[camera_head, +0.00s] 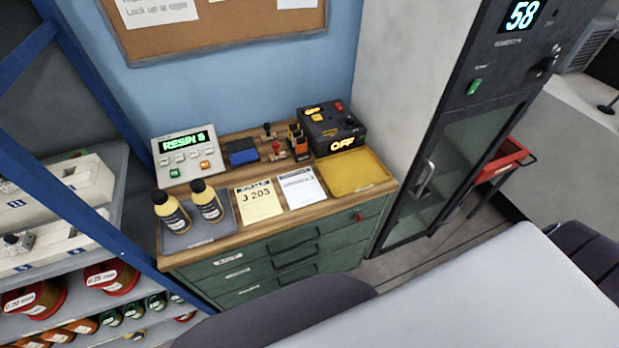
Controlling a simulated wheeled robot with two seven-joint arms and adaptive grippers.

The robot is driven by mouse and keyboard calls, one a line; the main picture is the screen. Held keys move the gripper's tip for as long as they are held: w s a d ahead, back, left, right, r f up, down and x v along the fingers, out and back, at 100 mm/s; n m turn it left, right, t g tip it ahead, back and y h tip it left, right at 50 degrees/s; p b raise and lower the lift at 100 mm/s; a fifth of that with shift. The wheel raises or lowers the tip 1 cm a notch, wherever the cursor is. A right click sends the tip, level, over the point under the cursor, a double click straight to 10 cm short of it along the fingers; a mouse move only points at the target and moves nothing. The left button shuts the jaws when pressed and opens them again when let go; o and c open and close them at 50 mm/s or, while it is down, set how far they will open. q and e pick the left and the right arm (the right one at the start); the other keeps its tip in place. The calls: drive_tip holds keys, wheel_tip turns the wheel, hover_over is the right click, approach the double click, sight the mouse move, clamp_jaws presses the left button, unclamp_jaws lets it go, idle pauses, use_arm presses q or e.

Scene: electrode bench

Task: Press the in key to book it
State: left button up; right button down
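A light grey key terminal (187,156) stands at the back left of the wooden bench top. Its green-lit display (187,141) reads RESIN and a last character I cannot read surely. Below the display are several small pale keys and one orange key (205,165). The key labels are too small to read, so I cannot tell which is the in key. Neither gripper is in view.
A yellow card (258,201) reading J 203 and a white card (302,187) lie right of the bottles. A yellow tray (352,172), a black box (331,128) showing OFF, stamps and a blue pad (242,151) fill the right and back. A dark glass-door cabinet (455,140) stands right.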

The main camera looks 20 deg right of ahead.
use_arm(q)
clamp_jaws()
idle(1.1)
